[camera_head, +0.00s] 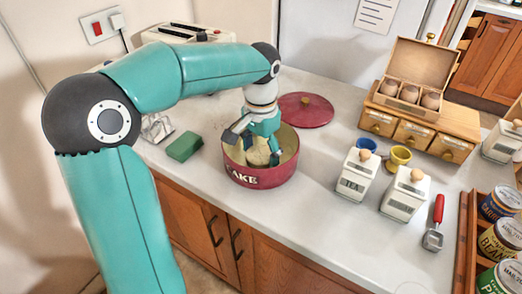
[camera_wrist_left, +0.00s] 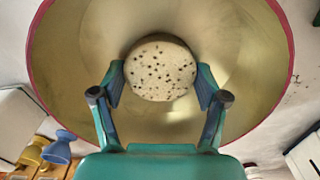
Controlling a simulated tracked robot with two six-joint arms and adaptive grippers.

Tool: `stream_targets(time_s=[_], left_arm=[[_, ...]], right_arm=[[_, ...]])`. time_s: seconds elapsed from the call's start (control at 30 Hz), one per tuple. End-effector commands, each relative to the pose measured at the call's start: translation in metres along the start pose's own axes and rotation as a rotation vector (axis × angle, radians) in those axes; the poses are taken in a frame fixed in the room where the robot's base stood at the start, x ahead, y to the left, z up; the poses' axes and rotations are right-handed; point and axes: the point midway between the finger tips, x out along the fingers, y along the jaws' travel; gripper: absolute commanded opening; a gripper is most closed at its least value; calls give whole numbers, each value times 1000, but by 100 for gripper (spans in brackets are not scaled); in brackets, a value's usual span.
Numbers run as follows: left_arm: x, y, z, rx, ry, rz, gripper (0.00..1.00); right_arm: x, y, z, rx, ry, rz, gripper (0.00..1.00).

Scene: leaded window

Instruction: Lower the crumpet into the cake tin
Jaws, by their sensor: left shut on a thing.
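The red cake tin (camera_head: 262,180), lettered CAKE, stands open on the worktop; its pale inside (camera_wrist_left: 75,65) and red rim fill much of the left wrist view. My left gripper (camera_head: 258,150) points down into the tin. It is shut on the crumpet (camera_wrist_left: 161,67), a pale round with dark holes, gripped at its two sides. In the head view the crumpet (camera_head: 259,157) shows partly between the fingers, inside the tin's rim. I cannot tell whether it touches the tin's floor. My right gripper is not in view.
A dark red lid (camera_head: 305,109) lies behind the tin. A green block (camera_head: 184,146) is at its left. A TEA canister (camera_head: 356,174), another white canister (camera_head: 405,192) and egg cups stand to the right. The worktop in front is clear.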

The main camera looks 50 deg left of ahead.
Motion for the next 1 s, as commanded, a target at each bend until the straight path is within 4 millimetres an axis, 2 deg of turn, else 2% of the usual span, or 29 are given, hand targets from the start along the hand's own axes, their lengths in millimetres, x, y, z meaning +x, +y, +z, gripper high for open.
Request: stream_targets(time_s=[0.1,0.13,0.27,0.67,0.87,1.0], left_arm=[[0,0,0,0,0,0,39],[0,0,0,0,0,0,78],[0,0,0,0,0,0,100],[-2,0,0,0,1,0,100],[-24,0,-1,1,5,-1,100],[-51,0,-2,1,6,-1,100]], right_arm=[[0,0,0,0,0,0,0],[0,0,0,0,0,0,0],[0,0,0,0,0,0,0],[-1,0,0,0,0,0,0],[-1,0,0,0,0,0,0],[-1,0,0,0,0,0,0]])
